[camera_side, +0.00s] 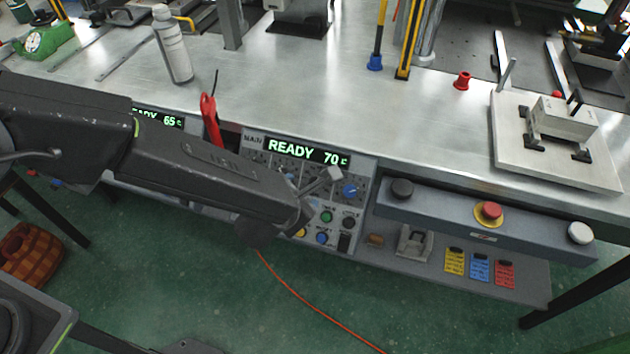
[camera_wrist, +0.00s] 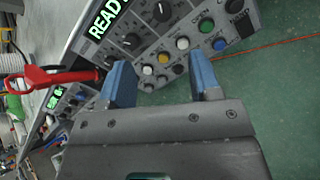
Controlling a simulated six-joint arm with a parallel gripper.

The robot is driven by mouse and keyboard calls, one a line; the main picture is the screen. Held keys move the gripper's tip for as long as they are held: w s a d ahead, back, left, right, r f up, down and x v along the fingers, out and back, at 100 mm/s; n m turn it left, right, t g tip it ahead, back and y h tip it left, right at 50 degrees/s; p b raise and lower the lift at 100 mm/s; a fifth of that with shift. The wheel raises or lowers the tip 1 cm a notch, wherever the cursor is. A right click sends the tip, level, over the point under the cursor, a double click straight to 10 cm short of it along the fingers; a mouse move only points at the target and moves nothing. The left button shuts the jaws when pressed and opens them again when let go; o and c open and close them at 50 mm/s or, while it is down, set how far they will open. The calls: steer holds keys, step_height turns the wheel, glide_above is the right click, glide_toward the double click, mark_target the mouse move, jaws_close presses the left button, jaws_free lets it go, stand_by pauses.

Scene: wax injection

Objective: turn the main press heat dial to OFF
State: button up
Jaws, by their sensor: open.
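The main press panel (camera_side: 258,155) bears a lit display (camera_side: 308,151) reading "READY 70 c". A blue round knob (camera_side: 350,190) shows below the display's right end. In the wrist view, two dark dials show near the display: one left dial (camera_wrist: 130,40) and one upper dial (camera_wrist: 162,11). Their labels are too small to read, so I cannot tell which is the heat dial. My gripper (camera_wrist: 160,76) is open and empty, its two blue fingers apart in front of the panel's lower buttons. In the side view my arm hides part of the panel.
Several coloured buttons (camera_side: 327,216) sit low on the panel. A red-handled tool (camera_side: 210,120) stands at its left. To the right is a grey console (camera_side: 450,212) with a red emergency button (camera_side: 491,211). A white bottle (camera_side: 173,45) stands on the bench.

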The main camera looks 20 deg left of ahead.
steer(key=x, duration=1.4)
steer(key=shift+d, duration=0.1)
steer(key=c, duration=0.9)
steer(key=shift+c, duration=0.2)
